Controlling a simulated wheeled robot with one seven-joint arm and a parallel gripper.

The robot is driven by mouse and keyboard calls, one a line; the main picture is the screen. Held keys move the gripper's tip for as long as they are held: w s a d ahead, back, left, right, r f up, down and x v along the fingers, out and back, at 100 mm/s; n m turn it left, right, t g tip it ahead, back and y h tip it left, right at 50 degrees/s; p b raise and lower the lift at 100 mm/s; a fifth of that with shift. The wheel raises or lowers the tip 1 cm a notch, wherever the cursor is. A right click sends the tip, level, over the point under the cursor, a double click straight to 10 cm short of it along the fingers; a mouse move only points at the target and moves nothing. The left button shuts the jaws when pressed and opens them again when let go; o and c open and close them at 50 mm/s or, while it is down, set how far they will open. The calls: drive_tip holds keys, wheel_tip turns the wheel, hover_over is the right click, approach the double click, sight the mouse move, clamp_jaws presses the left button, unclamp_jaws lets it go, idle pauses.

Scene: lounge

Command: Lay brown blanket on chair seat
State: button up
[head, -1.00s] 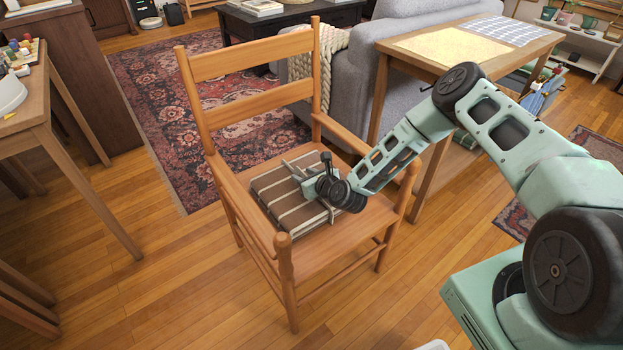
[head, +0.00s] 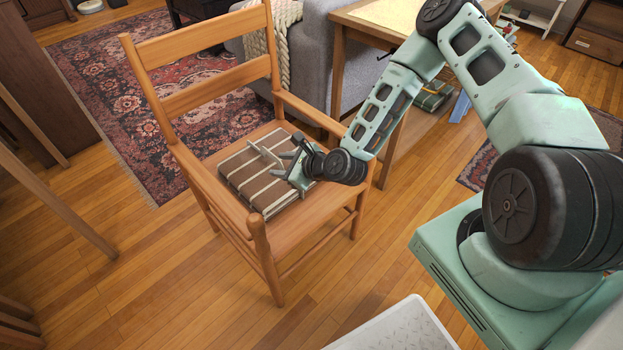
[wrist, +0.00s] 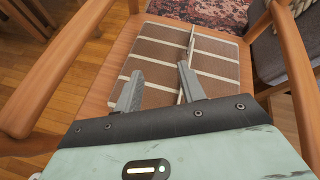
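The brown blanket (head: 240,176), folded into a flat pad with pale stripes, lies on the wooden chair seat (head: 306,218), between the armrests. In the wrist view the blanket (wrist: 155,60) fills the middle of the seat (wrist: 118,62), and a thin upright edge stands on its upper side. My gripper (head: 284,160) is at the blanket's right side, low over it. In the wrist view its two fingers (wrist: 159,85) are spread apart with nothing clamped between them. I cannot tell whether the fingertips touch the blanket.
The chair's armrests (head: 211,180) flank the seat, and its slatted back (head: 205,88) rises behind. A wooden table (head: 345,22) and a grey sofa (head: 312,60) stand behind to the right. A patterned rug (head: 105,90) lies behind left. Floor in front left is clear.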

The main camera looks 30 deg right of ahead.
drive_tip(key=s+a+r+n+g+h, duration=0.1)
drive_tip(key=s+a+r+n+g, duration=0.4)
drive_tip(key=n, duration=0.5)
drive_tip(key=s+a+r+n+g, duration=0.3)
drive_tip(key=s+r+n, duration=0.2)
drive_tip(key=r+n, duration=0.3)
drive_tip(key=s+r+n+g+h, duration=0.1)
drive_tip(key=s+r+n+h, duration=0.1)
drive_tip(key=s+r+n, duration=0.5)
drive_tip(key=s+d+r+n+g+h, duration=0.1)
drive_tip(key=s+r+n+h, duration=0.1)
drive_tip(key=s+r+n, duration=0.5)
drive_tip(key=s+n, duration=0.2)
drive_tip(key=s, duration=0.4)
drive_tip(key=shift+s+d+r+g, duration=0.2)
drive_tip(key=shift+s+r+g, duration=0.05)
drive_tip(key=shift+s+g, duration=0.15)
drive_tip(key=shift+w, duration=0.1)
wheel_tip(320, 180, up, 19)
drive_tip(key=p, duration=1.8)
drive_tip(key=shift+f+p, duration=0.15)
drive_tip(key=shift+p, duration=0.2)
